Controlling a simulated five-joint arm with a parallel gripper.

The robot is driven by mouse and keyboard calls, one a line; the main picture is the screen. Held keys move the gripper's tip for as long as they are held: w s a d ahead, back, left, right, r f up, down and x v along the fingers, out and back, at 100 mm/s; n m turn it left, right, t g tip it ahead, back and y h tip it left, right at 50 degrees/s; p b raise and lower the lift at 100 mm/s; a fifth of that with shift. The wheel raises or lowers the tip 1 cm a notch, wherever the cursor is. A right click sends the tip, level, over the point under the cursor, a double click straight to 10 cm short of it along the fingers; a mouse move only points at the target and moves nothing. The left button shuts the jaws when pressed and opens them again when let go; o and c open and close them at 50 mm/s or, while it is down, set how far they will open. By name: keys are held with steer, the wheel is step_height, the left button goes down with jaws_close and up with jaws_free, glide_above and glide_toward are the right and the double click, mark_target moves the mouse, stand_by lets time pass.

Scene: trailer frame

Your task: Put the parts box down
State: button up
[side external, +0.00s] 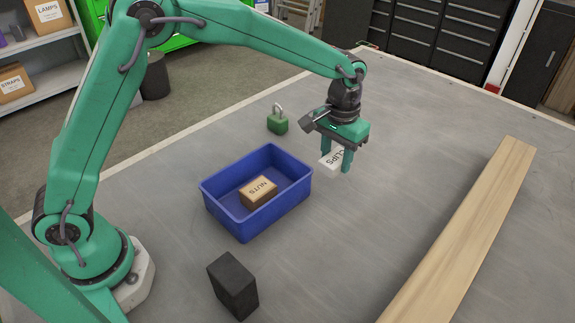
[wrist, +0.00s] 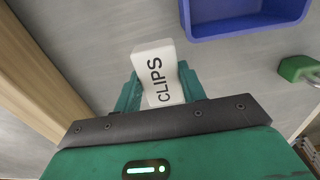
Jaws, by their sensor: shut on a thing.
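My gripper (side external: 335,158) is shut on a white parts box (side external: 328,161) lettered CLIPS. In the side external view it hangs to the right of the blue bin and appears to be above the table. The box also shows between the green fingers in the wrist view (wrist: 157,75). The fingers cover part of its sides. A brown box (side external: 258,192) lettered NUTS lies inside the blue bin (side external: 240,228). In the wrist view the bin's corner (wrist: 240,25) is at the top right, apart from the white box.
A green padlock (side external: 278,123) stands on the table (side external: 360,260) behind the bin. A dark block (side external: 233,286) stands in front of the bin. A long wooden beam (side external: 465,230) lies at the right. The table between bin and beam is clear.

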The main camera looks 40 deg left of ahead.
steer(key=shift+w+a, duration=0.15)
steer(key=shift+a, duration=0.45)
steer(key=w+a+f, duration=0.2)
steer(key=a, duration=0.1)
steer(key=w+a+f, duration=0.2)
steer(key=a, duration=0.1)
steer(key=w+a+f, duration=0.3)
steer(key=shift+w, duration=0.1)
steer(key=shift+f, duration=2)
steer(key=shift+f, duration=0.1)
steer(key=o, duration=1)
steer(key=shift+c, duration=0.2)
